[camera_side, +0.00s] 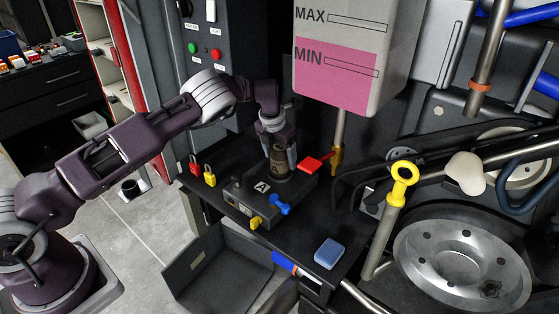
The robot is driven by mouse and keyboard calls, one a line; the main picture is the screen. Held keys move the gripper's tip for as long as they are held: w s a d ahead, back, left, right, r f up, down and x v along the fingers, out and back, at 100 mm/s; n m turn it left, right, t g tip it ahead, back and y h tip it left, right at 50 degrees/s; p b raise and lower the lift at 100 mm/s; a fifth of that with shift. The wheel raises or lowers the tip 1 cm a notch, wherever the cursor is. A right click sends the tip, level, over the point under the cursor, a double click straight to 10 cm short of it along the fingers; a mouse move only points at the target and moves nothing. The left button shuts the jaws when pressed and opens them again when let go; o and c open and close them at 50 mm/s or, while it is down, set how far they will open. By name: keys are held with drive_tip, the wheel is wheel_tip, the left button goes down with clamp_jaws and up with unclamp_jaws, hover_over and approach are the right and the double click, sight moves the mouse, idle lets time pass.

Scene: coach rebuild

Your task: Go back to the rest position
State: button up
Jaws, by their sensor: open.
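My gripper (280,143) points down over the dark box marked A (262,187) on the black shelf. It is open, though its fingers are small and dark here. A brownish cylinder (284,158) stands on the box directly below or between the fingers; I cannot tell if they touch it. My purple arm reaches in from the left, bent over the shelf. No marker of a rest position shows.
A red handle (314,162), blue handle (279,205) and yellow handle (255,223) surround the box. Red (194,166) and yellow (209,178) padlocks are left. A pink-filled tank (345,60) hangs close right. A blue sponge (330,252) lies in front. Floor at left is mostly clear.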

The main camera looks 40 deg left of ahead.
sight(277, 147)
drive_tip(key=shift+c, duration=0.5)
clamp_jaws()
drive_tip(key=m+h, duration=0.1)
drive_tip(key=m, duration=0.9)
drive_tip(key=shift+w+a+g+h, duration=0.1)
drive_tip(key=shift+g+h, duration=0.3)
drive_tip(key=shift+r+m, duration=0.15)
drive_tip(key=shift+m, duration=0.85)
drive_tip(key=o, duration=0.6)
unclamp_jaws()
drive_tip(key=shift+v, duration=2.95)
